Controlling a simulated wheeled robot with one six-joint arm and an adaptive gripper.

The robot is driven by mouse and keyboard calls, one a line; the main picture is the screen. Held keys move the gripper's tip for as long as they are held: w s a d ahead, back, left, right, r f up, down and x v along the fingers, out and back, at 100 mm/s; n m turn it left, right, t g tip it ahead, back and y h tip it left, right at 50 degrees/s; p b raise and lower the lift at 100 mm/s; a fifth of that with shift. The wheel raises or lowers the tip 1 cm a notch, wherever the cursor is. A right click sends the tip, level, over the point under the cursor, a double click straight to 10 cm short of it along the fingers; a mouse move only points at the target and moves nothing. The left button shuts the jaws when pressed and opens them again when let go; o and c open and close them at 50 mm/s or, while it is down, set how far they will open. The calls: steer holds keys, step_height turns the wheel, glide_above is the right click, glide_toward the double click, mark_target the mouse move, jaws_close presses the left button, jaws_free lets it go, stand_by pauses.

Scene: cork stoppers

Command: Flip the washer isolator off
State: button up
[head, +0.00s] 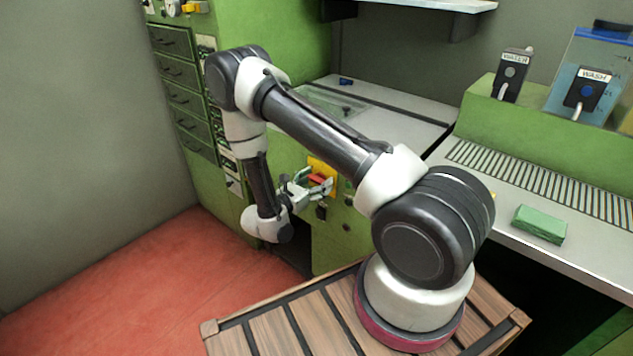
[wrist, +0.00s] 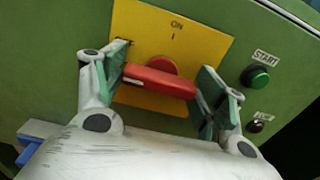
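The washer isolator is a red rotary handle (wrist: 160,82) on a yellow plate (wrist: 195,40) marked ON with a stroke at the top. The handle lies nearly crosswise, its right end slightly lower. In the head view, the red handle (head: 317,180) and yellow plate (head: 323,165) show on the green cabinet front. My gripper (wrist: 162,70) is open, with one finger beside each end of the handle. I cannot tell whether the fingers touch it. In the head view, my gripper (head: 307,188) is close in front of the plate and partly covers it.
A green START button (wrist: 258,77) and a smaller dark button (wrist: 257,123) sit just right of the plate. A blue thing (wrist: 35,137) shows at lower left. A green block (head: 540,224) lies on the right counter. Red floor lies open at left.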

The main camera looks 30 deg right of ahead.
steer(key=shift+o, duration=0.6)
steer(key=shift+a, duration=0.1)
steer(key=v, duration=1.1)
steer(key=shift+s+a, duration=0.2)
steer(key=shift+a, duration=0.15)
steer(key=shift+f, duration=0.1)
